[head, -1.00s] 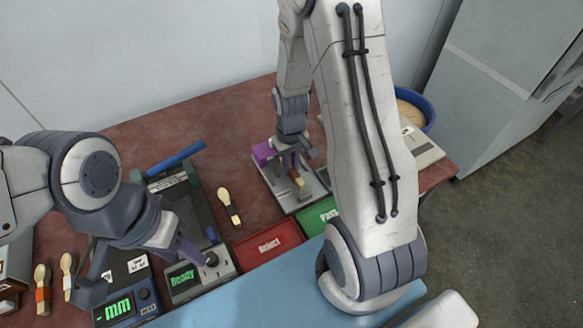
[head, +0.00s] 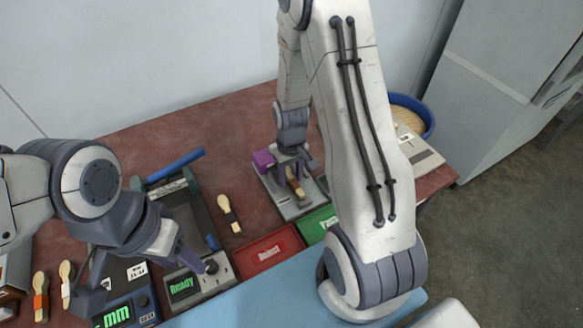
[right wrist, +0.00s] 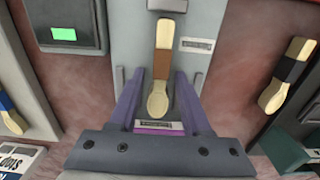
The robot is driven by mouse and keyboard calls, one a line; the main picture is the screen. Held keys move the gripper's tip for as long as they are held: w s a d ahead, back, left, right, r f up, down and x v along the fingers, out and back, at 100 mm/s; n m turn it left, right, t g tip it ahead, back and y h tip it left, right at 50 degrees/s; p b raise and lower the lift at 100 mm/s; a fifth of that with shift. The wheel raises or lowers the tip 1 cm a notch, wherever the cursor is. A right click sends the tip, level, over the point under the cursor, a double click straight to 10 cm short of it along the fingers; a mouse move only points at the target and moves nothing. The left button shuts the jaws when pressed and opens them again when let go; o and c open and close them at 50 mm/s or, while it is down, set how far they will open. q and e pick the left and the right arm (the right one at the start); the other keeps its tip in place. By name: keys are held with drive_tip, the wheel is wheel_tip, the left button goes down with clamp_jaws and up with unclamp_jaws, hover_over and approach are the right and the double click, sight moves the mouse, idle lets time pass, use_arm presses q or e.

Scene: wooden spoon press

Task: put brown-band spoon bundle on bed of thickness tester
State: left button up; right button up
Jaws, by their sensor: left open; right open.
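In the right wrist view the bundle (right wrist: 161,64) lies lengthwise on the grey plate (right wrist: 200,75). My right gripper (head: 295,168) is open, its purple fingers standing on either side of the bundle, with gaps between. My left gripper (head: 142,278) is open and empty at the left, over the front devices.
A black-band spoon bundle (head: 229,213) lies on the red-brown table. Red Reject (head: 268,250) and green Pass (head: 318,222) trays are in front. A blue-handled press (head: 175,165) stands left. Orange-band (head: 41,297) and pale spoons lie far left; a blue bowl (head: 425,110) is back right.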

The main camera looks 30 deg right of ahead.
sight(291, 178)
wheel_tip(291, 178, up, 12)
drive_tip(key=s+a+r+n, duration=0.2)
drive_tip(key=s+a+r, duration=0.1)
drive_tip(key=a, duration=0.4)
drive_tip(key=s+a+r+n, duration=0.1)
drive_tip(key=s+a+r, duration=0.15)
drive_tip(key=a, duration=0.35)
drive_tip(key=s+a+r+n+y, duration=0.1)
drive_tip(key=s+a+n, duration=0.3)
drive_tip(key=s, duration=0.9)
drive_tip(key=a+r, duration=0.1)
drive_tip(key=a, duration=0.1)
drive_tip(key=shift+a+r, duration=0.15)
drive_tip(key=shift+a, duration=0.15)
